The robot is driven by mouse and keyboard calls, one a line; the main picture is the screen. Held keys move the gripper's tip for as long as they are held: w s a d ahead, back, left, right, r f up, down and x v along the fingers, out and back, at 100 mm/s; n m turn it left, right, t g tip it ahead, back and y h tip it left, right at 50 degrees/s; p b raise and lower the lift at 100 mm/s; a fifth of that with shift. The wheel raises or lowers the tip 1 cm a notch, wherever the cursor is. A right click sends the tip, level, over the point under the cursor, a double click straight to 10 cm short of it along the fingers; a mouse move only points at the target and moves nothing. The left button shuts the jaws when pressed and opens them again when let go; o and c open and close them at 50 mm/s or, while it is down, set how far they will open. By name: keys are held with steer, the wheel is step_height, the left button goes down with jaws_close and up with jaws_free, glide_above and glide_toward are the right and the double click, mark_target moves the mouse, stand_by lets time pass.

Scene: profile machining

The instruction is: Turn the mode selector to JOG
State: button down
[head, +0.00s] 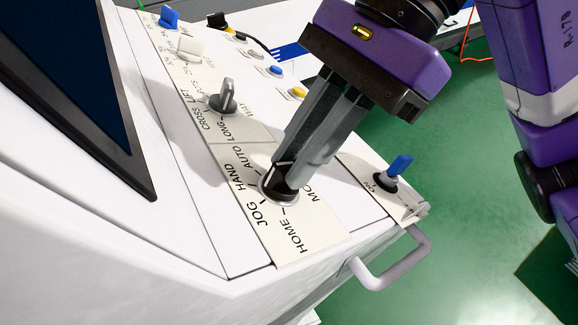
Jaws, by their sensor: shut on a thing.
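The mode selector (270,186) is a dark round knob in a light ring near the front end of the sloped control panel. The labels JOG, HAND, AUTO and HOME stand around it, with another label partly hidden by my gripper. JOG (257,214) is at its lower left. My gripper (292,173) comes down from the upper right, with its grey fingers shut on the selector's handle. The fingers hide much of the handle, so I cannot tell for sure which label it points to.
A blue key switch (396,168) stands to the right. A light handle (392,266) sticks out at the front edge. A dark screen (70,85) is at the left.

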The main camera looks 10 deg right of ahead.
steer(key=shift+f, duration=0.1)
steer(key=shift+f+n+b, duration=0.1)
steer(key=shift+n+b, duration=0.2)
steer(key=shift+b, duration=0.25)
steer(key=shift+n+g+b, duration=0.3)
steer(key=shift+n+b, duration=1.6)
steer(key=shift+n, duration=0.1)
steer(key=c, duration=1.3)
jaws_free()
steer(key=shift+r, duration=0.2)
steer(key=p+v, duration=0.1)
steer(key=v, duration=0.1)
steer(key=p+v, duration=0.1)
steer(key=v, duration=0.1)
steer(key=p+v, duration=0.1)
steer(key=v, duration=0.2)
steer(key=shift+s+a+r, duration=0.25)
steer(key=shift+a+r, duration=0.1)
steer(key=shift+a, duration=0.1)
steer(key=shift+d, duration=0.1)
